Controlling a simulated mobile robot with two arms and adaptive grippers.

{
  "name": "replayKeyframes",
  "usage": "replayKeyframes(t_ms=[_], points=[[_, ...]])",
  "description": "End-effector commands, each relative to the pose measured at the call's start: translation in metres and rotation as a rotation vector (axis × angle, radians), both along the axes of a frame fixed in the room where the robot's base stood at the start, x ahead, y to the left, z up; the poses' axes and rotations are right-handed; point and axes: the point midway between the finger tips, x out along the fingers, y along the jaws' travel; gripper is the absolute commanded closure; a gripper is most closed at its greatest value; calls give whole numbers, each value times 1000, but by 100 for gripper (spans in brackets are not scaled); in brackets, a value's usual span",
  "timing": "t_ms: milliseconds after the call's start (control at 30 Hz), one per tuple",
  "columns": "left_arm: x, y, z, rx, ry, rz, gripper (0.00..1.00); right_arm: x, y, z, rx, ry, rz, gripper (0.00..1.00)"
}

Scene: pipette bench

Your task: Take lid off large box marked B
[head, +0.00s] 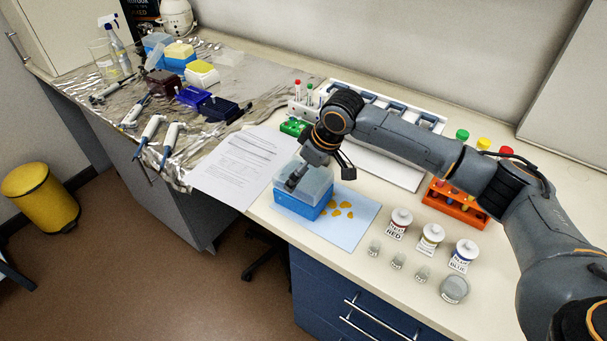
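A blue box (299,208) with a clear, frosted lid (317,184) stands on a light blue sheet near the bench's front edge. The lid sits on the box. I cannot read a letter B on it. My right gripper (319,179) is at the lid from above, one finger against its near left part and the other by its right side. The fingers are spread apart; whether they grip the lid is not clear. My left gripper is out of view.
Orange pieces (341,209) lie on the light blue sheet (362,222). Jars (398,223) and small vials stand to the right, with an orange tube rack (455,203) behind. A paper (238,165) lies left. Pipettes and other boxes cover the foil at far left.

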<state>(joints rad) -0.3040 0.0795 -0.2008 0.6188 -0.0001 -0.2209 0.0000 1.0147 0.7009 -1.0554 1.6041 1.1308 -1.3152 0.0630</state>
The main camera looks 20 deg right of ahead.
Motion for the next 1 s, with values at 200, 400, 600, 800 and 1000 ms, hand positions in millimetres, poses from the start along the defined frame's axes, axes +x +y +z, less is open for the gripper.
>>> replayKeyframes(t_ms=[200, 400, 600, 800, 1000], points=[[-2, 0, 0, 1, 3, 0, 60, 0, 0, 0, 0, 0, 0, 36], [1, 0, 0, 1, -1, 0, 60, 0, 0, 0, 1, 1, 0, 37], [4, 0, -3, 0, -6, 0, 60, 0, 0, 4, 1, 1, 0, 37], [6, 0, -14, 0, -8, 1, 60, 1, 1, 24, 3, -4, 0, 37], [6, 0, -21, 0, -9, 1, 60, -24, 1, 60, 2, -6, 2, 37]])
